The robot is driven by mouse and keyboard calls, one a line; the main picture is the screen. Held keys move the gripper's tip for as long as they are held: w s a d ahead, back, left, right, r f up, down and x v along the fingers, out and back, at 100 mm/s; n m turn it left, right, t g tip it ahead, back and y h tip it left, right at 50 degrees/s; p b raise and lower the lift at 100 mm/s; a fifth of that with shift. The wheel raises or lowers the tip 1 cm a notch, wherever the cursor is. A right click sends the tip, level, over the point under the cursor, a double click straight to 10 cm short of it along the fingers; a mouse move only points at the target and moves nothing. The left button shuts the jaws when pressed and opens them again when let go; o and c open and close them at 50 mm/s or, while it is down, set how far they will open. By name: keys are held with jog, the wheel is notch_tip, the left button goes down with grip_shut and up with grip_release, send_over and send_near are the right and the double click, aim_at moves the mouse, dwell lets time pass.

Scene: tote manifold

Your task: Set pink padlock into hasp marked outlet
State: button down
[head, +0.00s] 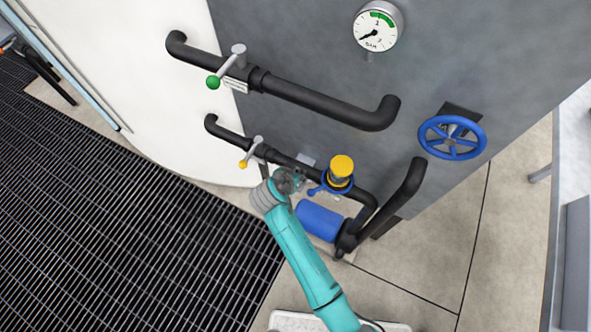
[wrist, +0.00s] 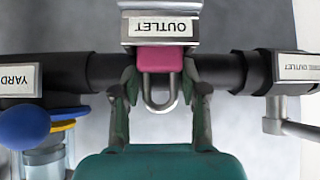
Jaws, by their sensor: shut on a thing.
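The pink padlock (wrist: 160,60) is between the fingertips of my gripper (wrist: 160,76) in the wrist view, and the gripper is shut on its body. Its grey shackle (wrist: 160,104) points down in the picture. The hasp marked outlet (wrist: 160,28) is a grey bracket with an upside-down OUTLET label, directly above the padlock in the picture. The padlock's upper edge meets the bracket's lower edge in this view; I cannot tell whether it is seated. In the head view my gripper (head: 290,180) is at the lower black pipe, and the padlock is hidden.
The black pipe (wrist: 230,72) runs behind the fingers, with a YARD label (wrist: 20,80) at left. A blue-handled fitting (wrist: 24,126) is close on the left. In the head view, a yellow-topped part (head: 341,168) and blue cylinder (head: 319,220) stand right of my gripper.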

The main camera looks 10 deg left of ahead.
jog(key=c, duration=0.6)
grip_release()
jog(key=v, duration=1.2)
